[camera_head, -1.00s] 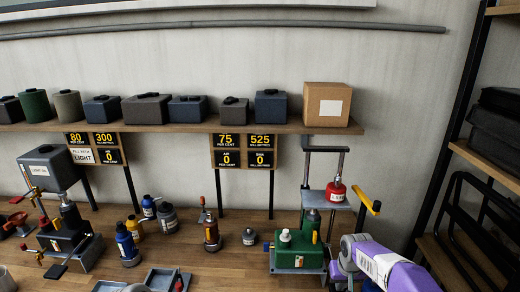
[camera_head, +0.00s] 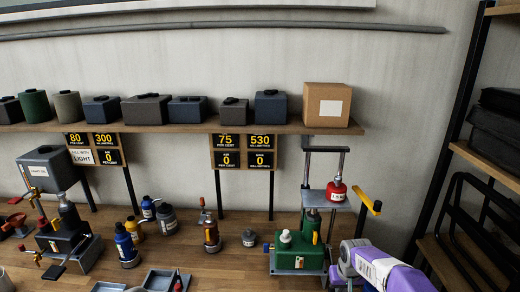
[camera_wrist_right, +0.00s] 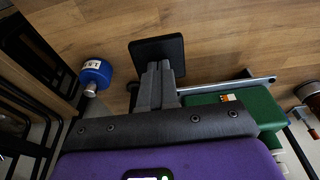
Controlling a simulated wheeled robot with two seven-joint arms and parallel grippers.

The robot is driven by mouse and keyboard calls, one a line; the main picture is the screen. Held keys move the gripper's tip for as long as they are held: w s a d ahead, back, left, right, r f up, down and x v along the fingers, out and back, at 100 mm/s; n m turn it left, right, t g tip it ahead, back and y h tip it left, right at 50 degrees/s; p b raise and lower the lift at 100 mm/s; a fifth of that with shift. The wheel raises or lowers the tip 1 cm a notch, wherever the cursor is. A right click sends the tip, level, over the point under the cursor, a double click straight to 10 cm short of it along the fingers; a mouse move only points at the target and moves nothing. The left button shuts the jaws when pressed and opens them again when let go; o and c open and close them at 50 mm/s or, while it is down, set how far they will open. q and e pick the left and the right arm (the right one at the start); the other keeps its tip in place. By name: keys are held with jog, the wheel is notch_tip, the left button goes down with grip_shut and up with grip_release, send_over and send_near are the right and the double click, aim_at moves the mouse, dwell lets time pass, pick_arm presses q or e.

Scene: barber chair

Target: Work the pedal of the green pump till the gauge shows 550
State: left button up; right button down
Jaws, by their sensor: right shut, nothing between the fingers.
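The green pump (camera_head: 297,260) stands on a grey base at the right of the bench. The display panel above it (camera_head: 262,140) reads 530, beside a 75 per cent readout. The pump also shows in the right wrist view (camera_wrist_right: 235,110). A black pedal pad (camera_wrist_right: 157,55) lies just beyond the fingers of my right gripper (camera_wrist_right: 158,75). The gripper is shut and empty, its tips at the pad; I cannot tell whether they touch it. In the head view my purple right arm comes in from the right, its fingers hidden. My left gripper is not in view.
A blue labelled object (camera_wrist_right: 95,74) is left of my fingers in the wrist view. Several bottles stand left of the pump. A rack (camera_head: 485,150) closes the right side.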

jog(key=b+x, duration=0.1)
jog(key=x, duration=0.2)
jog(key=shift+f, duration=0.1)
jog(key=p+v, duration=0.2)
jog(key=v, duration=0.1)
jog(key=p+v, duration=0.2)
jog(key=v, duration=0.1)
jog(key=shift+w, duration=0.2)
jog(key=b+x, duration=0.1)
jog(key=x, duration=0.1)
jog(key=b+x, duration=0.1)
jog(key=x, duration=0.1)
jog(key=b+x, duration=0.2)
jog(key=shift+s, duration=0.25)
jog(key=p+v, duration=0.1)
jog(key=v, duration=0.1)
jog(key=p+v, duration=0.3)
jog(key=v, duration=0.1)
jog(key=shift+w, duration=0.3)
dwell(0.4)
